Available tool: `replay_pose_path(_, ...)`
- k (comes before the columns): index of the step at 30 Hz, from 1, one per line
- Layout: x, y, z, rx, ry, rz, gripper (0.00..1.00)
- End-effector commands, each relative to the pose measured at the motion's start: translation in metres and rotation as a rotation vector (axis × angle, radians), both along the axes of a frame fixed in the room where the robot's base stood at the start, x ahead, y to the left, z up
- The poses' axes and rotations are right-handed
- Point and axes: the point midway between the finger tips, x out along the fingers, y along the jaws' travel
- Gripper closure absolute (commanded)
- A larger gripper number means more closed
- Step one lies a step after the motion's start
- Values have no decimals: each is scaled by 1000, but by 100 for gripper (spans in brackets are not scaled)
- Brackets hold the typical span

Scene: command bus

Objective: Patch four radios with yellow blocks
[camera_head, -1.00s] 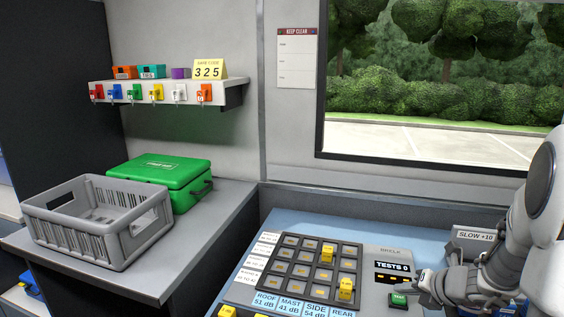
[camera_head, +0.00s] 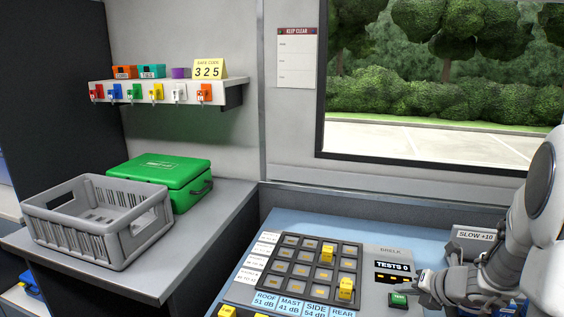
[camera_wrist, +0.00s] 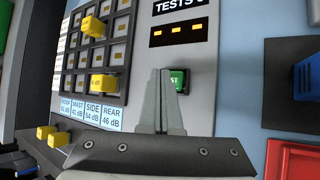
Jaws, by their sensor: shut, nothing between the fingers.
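My gripper (camera_wrist: 166,80) is shut and empty in the wrist view, its fingertips over or beside the green test button (camera_wrist: 180,78) and partly hiding it; contact is unclear. The button (camera_head: 398,300) also shows in the head view, left of my gripper (camera_head: 415,288). The dark patch grid (camera_head: 300,270) has columns labelled roof, mast, side and rear. One yellow block (camera_head: 327,253) stands in the side column near the far edge. Another yellow block (camera_head: 346,288) stands in the rear column near the front. Two more yellow blocks (camera_head: 227,311) (camera_head: 259,315) sit before the grid, cut off by the frame.
The display (camera_head: 393,267) reads TESTS 0. A box marked SLOW +10 (camera_head: 474,237) stands right. In the wrist view, a blue block (camera_wrist: 305,75) and red object (camera_wrist: 292,158) lie right. A grey crate (camera_head: 125,250) and green case (camera_head: 165,172) occupy the left counter.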

Motion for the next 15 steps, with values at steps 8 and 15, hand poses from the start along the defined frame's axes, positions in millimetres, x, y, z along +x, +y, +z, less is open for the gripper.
replay_pose_path(8,0,0,-8,1,1,0,100)
replay_pose_path(15,0,0,-8,0,1,1,100)
